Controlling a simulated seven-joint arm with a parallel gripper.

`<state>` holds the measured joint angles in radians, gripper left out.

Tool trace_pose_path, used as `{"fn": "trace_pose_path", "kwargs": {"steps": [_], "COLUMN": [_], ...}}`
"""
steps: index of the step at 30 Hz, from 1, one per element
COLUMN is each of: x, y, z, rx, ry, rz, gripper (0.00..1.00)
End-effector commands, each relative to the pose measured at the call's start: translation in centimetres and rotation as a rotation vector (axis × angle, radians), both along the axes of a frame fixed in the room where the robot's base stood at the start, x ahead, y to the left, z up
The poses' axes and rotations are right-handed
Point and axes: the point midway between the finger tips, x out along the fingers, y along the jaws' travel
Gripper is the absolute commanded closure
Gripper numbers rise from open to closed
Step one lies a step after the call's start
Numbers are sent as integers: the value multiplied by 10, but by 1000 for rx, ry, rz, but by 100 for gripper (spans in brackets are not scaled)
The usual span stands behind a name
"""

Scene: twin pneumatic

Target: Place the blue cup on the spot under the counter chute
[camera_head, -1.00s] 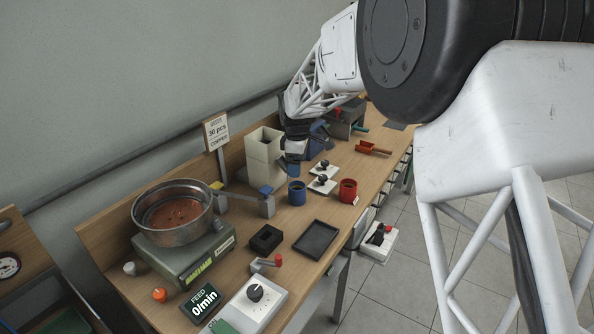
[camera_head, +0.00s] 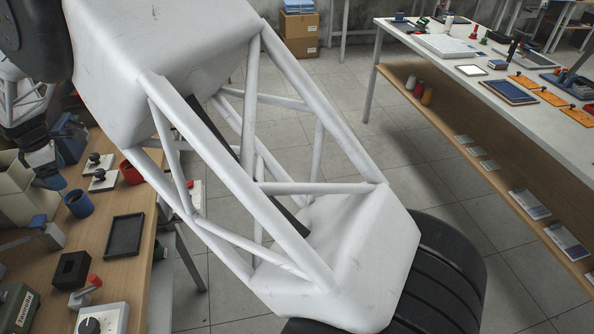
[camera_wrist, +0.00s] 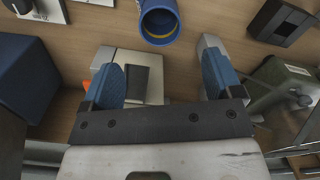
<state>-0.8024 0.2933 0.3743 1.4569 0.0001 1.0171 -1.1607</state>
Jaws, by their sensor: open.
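The blue cup (camera_head: 78,203) stands upright on the wooden bench at the left of the head view. It also shows at the top of the wrist view (camera_wrist: 157,24), cut by the frame edge, beyond my fingertips. My gripper (camera_wrist: 165,82) is open with two blue finger pads and nothing held between them.
A red cup (camera_head: 131,173), two white plates with black knobs (camera_head: 100,172), a black tray (camera_head: 124,236) and a black block (camera_head: 71,269) stand around the blue cup. A blue box (camera_wrist: 25,80) is left of my fingers. A white table (camera_head: 470,70) stands across the aisle.

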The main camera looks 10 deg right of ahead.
Motion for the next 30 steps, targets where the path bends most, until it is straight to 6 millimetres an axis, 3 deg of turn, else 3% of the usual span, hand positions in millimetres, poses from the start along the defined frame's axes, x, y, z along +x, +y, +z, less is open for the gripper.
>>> {"fn": "trace_pose_path", "kwargs": {"steps": [5, 11, 20, 30], "x": [2, 9, 10, -17], "y": [-11, -54, -170, -302], "z": [6, 31, 82, 132], "rx": [2, 12, 34, 66], "ry": [-2, -12, -32, -60], "rz": [-23, -119, -377, -689], "gripper": [15, 15, 15, 15]}}
